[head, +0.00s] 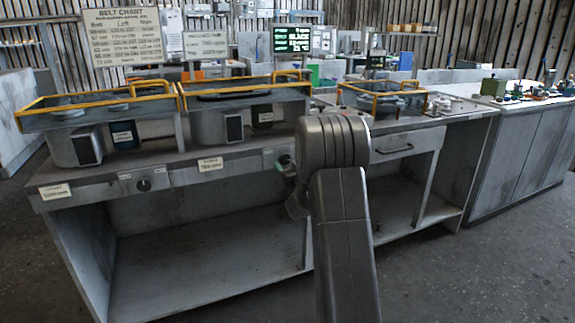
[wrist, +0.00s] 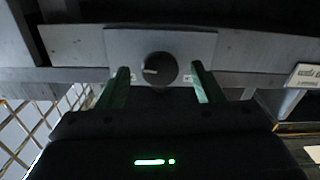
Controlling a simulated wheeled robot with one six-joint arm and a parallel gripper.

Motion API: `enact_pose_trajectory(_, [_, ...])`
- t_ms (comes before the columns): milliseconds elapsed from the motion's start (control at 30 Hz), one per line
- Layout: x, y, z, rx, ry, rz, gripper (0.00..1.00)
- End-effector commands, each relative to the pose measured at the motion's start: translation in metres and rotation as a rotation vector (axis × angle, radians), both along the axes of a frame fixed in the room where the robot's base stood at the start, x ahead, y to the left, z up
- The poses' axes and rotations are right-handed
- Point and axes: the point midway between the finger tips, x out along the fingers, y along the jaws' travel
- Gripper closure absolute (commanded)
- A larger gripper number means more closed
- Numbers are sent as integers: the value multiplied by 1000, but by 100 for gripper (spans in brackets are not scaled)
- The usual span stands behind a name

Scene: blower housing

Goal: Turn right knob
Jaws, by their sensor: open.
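The right knob (wrist: 160,69) is a round dark knob with a pale pointer mark, set on a grey plate (wrist: 190,44) on the bench front. In the wrist view my gripper (wrist: 160,82) is open, with one green-tinted finger on each side of the knob and a gap to it on both sides. I cannot tell how deep the fingers reach around it. In the head view the right knob (head: 284,159) is partly covered by my arm, and my gripper is mostly hidden behind it. The left knob (head: 144,184) sits on its own plate further left.
The long grey bench (head: 80,190) carries two blower housings with yellow-railed guards (head: 245,87) on its left part. A smaller yellow-framed unit (head: 383,97) stands to the right. A drawer (head: 405,146) is right of my arm. The floor in front is clear.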

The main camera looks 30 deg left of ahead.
Motion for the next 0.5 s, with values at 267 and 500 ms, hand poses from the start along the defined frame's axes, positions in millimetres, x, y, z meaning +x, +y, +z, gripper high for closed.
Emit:
enact_pose_trajectory(267, [10,11,0,-1,-1,0,40])
enact_pose_trajectory(500, [10,11,0,0,0,0,42])
